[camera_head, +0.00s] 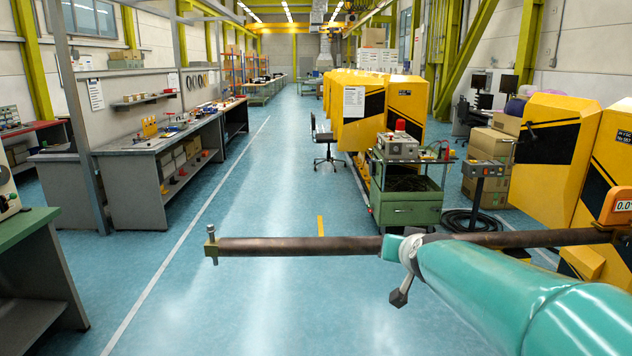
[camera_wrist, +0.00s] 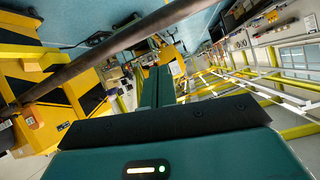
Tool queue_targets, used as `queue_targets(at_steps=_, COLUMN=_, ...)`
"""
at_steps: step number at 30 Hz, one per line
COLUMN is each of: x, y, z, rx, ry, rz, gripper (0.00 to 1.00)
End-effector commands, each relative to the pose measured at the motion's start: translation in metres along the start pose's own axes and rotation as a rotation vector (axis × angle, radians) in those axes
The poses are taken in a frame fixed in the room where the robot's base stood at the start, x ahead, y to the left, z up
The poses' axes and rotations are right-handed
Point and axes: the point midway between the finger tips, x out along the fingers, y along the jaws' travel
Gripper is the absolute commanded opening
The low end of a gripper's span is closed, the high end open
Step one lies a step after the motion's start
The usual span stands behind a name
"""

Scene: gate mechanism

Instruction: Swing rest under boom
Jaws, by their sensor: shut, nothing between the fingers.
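The boom (camera_head: 300,246) is a long dark brown bar lying about level across the head view. My gripper (camera_head: 390,247) is small and partly hidden at the tip of my teal arm, overlapping the boom in the picture. In the wrist view the gripper's fingers (camera_wrist: 157,88) are together and empty; the boom (camera_wrist: 125,45) crosses diagonally beyond them to the upper left. I cannot tell whether they touch. I cannot clearly identify the rest.
Yellow machine cabinets (camera_head: 548,150) stand at the right. A green cart (camera_head: 408,195) with equipment stands beyond the boom. Workbenches (camera_head: 150,165) line the left, with a green-topped table (camera_head: 30,245) nearer.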

Motion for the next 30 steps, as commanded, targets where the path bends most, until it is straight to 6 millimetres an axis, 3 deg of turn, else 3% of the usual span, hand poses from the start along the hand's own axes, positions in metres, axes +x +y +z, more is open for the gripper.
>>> queue_targets(at_steps=1, x=-0.022, y=-0.006, z=0.011, rx=-0.02, ry=-0.039, rz=-0.02, gripper=0.0)
queue_targets(at_steps=7, x=-0.1, y=-0.014, z=0.074, rx=-0.093, ry=-0.235, rz=-0.052, gripper=0.0)
queue_targets(at_steps=15, x=-0.194, y=0.007, z=0.169, rx=-0.177, ry=-0.489, rz=0.008, gripper=0.0)
queue_targets(at_steps=21, x=-0.226, y=0.023, z=0.204, rx=-0.2, ry=-0.582, rz=0.058, gripper=0.0)
queue_targets(at_steps=30, x=-0.228, y=0.024, z=0.207, rx=-0.201, ry=-0.59, rz=0.063, gripper=0.0)
